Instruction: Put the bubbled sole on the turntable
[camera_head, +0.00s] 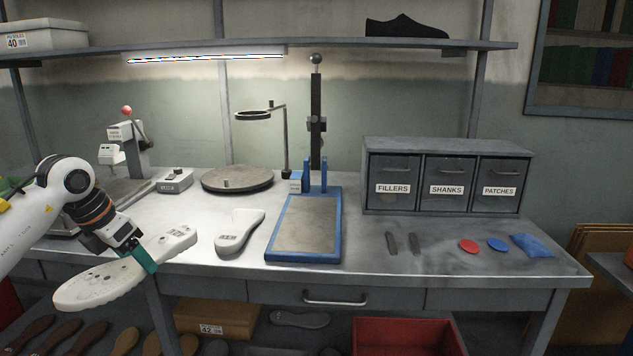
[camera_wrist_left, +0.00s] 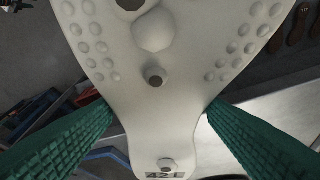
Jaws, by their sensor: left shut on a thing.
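In the left wrist view, this bubbled sole (camera_wrist_left: 158,75) shows raised dots, a round bulge and dark holes. The green fingers of my left gripper (camera_wrist_left: 158,118) are shut on its narrow waist. A second white sole (camera_head: 239,231) lies on the bench. My right gripper is not in view.
A blue-framed tray (camera_head: 304,228) stands right of the second sole. A lamp ring on a post (camera_head: 254,115) hangs above the turntable. A small control box (camera_head: 174,181) sits left of it. Labelled drawers (camera_head: 446,173) stand at the back right.

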